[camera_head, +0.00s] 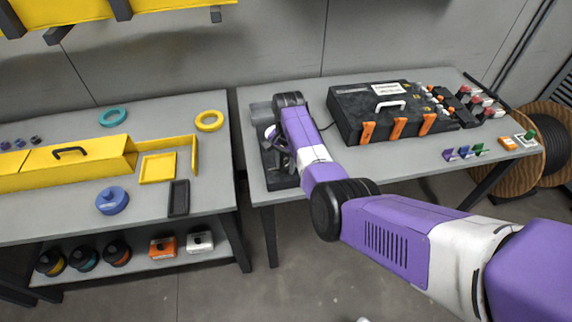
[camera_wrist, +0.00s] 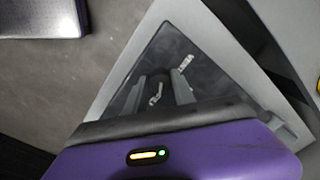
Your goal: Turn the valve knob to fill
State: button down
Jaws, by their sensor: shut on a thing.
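A dark device (camera_head: 280,178) stands at the left end of the right-hand table, mostly covered by my arm. I cannot tell which marking the knob points to.
A black case (camera_head: 360,130) with orange latches stands right of my arm. Small coloured parts (camera_head: 463,152) lie at the table's right front. The left table (camera_head: 60,210) holds a yellow box (camera_head: 70,165), a blue round container (camera_head: 112,201) and rings. A gap separates the tables.

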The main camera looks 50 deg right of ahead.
aim_at(286, 166)
jog(key=c, duration=1.1)
grip_release()
jog(key=shift+o, duration=0.2)
jog(key=shift+r, duration=0.1)
notch_tip(286, 166, up, 8)
jog(key=shift+s+f+b, duration=0.1)
jog(key=shift+f+b, duration=0.1)
jog(key=shift+b, duration=0.15)
